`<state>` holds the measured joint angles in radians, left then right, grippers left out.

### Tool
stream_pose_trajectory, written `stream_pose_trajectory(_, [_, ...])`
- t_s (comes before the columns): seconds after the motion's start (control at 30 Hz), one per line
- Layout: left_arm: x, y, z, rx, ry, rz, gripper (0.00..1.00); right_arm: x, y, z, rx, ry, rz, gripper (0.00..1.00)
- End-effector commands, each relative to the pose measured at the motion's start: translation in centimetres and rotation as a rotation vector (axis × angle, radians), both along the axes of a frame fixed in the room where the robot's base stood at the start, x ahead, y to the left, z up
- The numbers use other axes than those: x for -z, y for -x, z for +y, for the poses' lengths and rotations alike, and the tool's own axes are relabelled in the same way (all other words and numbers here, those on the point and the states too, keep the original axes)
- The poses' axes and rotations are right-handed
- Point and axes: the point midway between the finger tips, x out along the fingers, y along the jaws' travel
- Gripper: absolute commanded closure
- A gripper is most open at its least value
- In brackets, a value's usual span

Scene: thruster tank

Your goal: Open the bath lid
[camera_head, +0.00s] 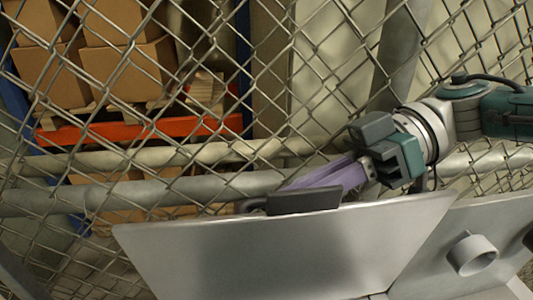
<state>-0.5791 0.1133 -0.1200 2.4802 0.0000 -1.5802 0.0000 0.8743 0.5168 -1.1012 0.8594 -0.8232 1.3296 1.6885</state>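The bath lid, a flat grey metal panel (260,255), fills the lower middle of the head view. Its broad face is toward me and its upper edge slopes slightly up to the right. A dark handle-like block (304,199) sits at that edge. My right gripper (290,188) comes in from the right, with purple fingers reaching left just behind the dark block. The block and the lid edge hide the fingertips, so I cannot tell whether they touch or grip it. My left gripper is out of view. The bath's inside is not visible.
A chain-link fence (270,85) with horizontal grey pipes (130,195) stands close behind the lid. Behind it is a shelf with an orange beam (140,130) and cardboard boxes (130,70). A metal panel with a short round pipe (472,255) is at lower right.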

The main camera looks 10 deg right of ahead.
Motion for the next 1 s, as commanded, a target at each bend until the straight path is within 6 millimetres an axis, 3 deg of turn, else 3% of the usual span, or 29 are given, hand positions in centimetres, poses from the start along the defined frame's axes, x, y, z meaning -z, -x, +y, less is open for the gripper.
stream_pose_trajectory(0.2, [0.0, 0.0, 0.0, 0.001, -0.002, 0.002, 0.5, 0.1, 0.1, 0.0, -0.001, 0.004, 0.0, 1.0])
stream_pose_trajectory(0.23, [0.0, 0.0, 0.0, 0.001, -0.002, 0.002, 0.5, 0.1, 0.1, 0.0, -0.001, 0.004, 0.0, 0.83])
stream_pose_trajectory(0.33, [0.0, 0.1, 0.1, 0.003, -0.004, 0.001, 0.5, 0.1, 0.1, 0.0, -0.001, 0.004, 0.0, 0.73])
stream_pose_trajectory(0.83, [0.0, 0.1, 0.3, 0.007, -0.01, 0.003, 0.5, 0.0, 0.0, 0.0, 0.0, 0.002, -0.001, 0.73])
stream_pose_trajectory(1.0, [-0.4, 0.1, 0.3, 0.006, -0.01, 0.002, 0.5, -1.4, -0.1, -0.1, 0.0, 0.002, -0.004, 0.73])
